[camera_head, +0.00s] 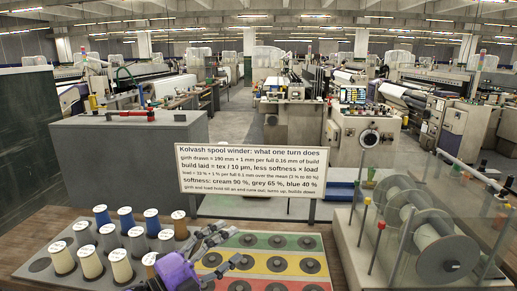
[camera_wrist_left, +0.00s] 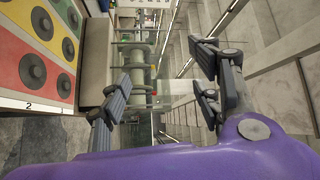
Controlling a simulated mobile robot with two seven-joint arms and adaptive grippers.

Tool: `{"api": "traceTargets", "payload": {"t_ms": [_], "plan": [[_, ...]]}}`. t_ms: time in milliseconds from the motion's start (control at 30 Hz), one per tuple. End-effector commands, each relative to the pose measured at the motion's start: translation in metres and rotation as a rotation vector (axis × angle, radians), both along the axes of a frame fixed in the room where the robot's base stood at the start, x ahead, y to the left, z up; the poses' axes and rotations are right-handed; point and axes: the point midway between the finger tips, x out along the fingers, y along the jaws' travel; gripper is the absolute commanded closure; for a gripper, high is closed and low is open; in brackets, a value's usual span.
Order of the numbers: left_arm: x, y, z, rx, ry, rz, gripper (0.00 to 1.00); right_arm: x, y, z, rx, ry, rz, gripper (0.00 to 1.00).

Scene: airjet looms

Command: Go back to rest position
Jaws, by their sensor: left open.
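My left gripper (camera_head: 234,247), with a purple body, shows at the bottom centre of the head view, over the near left edge of the coloured peg board (camera_head: 290,251). Its grey fingers are spread with nothing between them. In the left wrist view the gripper (camera_wrist_left: 165,72) is also open and empty, with part of the coloured board at the left. The right gripper is not in the head view.
Several cream, grey and blue spools (camera_head: 90,262) stand on a tray left of my gripper. A winder (camera_head: 432,240) with a large pale spool stands at the right. A sign (camera_head: 249,168) stands behind the board. Looms fill the background.

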Motion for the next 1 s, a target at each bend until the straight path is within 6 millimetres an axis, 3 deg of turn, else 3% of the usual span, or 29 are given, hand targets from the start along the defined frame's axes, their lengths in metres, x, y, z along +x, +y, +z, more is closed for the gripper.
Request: {"api": "traceTargets", "payload": {"t_ms": [33,133,267,400,500,600,700,800,1000], "plan": [[-0.003,0.018,-0.032,-0.12,0.13,0.121,0.42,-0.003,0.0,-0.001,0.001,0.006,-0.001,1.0],[-0.016,0.054,-0.098,-0.296,0.373,0.333,0.42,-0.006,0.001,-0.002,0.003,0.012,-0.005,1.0],[-0.058,0.086,-0.182,-0.45,0.649,0.54,0.42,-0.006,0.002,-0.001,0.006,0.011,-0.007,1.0],[-0.126,0.106,-0.264,-0.588,0.921,0.725,0.42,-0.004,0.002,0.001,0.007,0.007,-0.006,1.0],[-0.186,0.112,-0.311,-0.69,1.093,0.839,0.42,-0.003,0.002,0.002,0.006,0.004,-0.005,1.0],[-0.247,0.114,-0.345,-0.79,1.218,0.94,0.42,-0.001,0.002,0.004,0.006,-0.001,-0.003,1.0],[-0.297,0.118,-0.366,-0.844,1.285,1.025,0.42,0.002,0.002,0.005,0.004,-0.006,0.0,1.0],[-0.331,0.119,-0.378,-0.862,1.326,1.078,0.42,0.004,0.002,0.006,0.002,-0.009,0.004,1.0],[-0.338,0.119,-0.38,-0.863,1.334,1.088,0.42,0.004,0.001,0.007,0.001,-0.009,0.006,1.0]]}}
